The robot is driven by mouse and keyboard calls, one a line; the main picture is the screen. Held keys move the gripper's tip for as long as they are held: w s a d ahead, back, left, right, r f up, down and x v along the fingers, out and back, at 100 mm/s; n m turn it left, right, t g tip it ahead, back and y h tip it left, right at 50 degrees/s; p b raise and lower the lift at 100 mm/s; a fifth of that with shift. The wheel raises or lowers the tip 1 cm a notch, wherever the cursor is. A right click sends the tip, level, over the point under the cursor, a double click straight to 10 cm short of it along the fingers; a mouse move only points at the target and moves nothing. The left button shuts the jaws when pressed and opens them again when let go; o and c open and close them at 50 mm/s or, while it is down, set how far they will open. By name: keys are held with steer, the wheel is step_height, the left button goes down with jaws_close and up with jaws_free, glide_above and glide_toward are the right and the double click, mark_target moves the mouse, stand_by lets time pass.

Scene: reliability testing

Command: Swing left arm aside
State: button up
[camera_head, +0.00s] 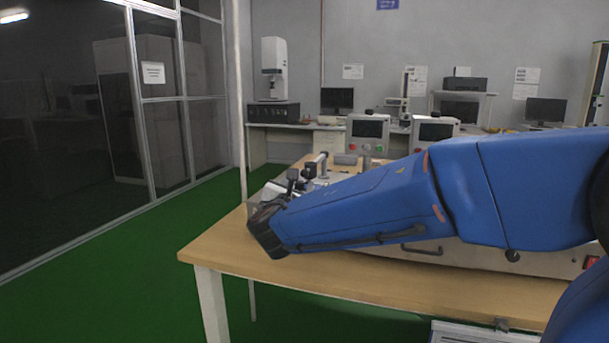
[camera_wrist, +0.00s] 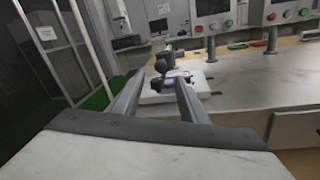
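My blue arm (camera_head: 370,205) reaches in from the right in the head view, across the front of the wooden table (camera_head: 215,250). Its dark wrist end (camera_head: 265,228) is over the table's left part. My gripper (camera_wrist: 159,82) shows in the wrist view as two grey fingers set apart, with nothing held between them. A small dark fixture on a pale base (camera_wrist: 165,97) shows beyond and between the fingers. In the head view the fingers cannot be told clearly from the equipment behind the wrist.
A test machine with a pale housing (camera_head: 480,258) stands on the table, partly behind my arm. Two control boxes with screens (camera_head: 367,133) (camera_head: 433,133) stand behind. A glass partition (camera_head: 165,110) is at left. Green floor (camera_head: 120,265) between it and the table is clear.

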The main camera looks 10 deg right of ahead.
mark_target(304, 175)
steer(key=x, duration=1)
steer(key=shift+w+d, duration=0.1)
jaws_close()
